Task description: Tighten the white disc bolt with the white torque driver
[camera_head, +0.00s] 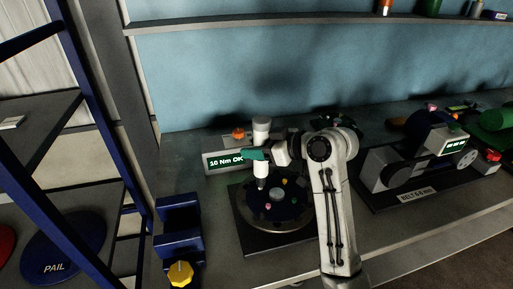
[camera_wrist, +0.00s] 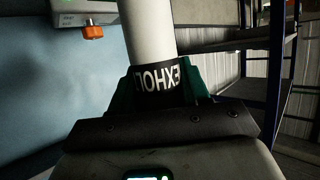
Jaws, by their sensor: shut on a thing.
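The white torque driver (camera_head: 261,170) stands upright, tip down, over the upper left part of the dark round disc (camera_head: 248,212). I cannot tell whether its tip touches a bolt. My gripper (camera_head: 255,155), with green fingers, is shut around the driver's middle. In the wrist view the driver's white shaft (camera_wrist: 148,28) and dark lettered band rise from between the fingers (camera_wrist: 160,92). Small coloured bolts show on the disc, such as a pink one (camera_head: 268,206) and an orange one (camera_head: 284,181). I cannot make out the white bolt near the driver's tip.
A display (camera_head: 224,162) behind the disc reads "Nm OK" after a small number. A blue holder (camera_head: 178,222) with a yellow knob (camera_head: 180,273) stands front left. A belt-drive unit (camera_head: 400,180) stands right. A blue shelf rack (camera_head: 100,130) is far left.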

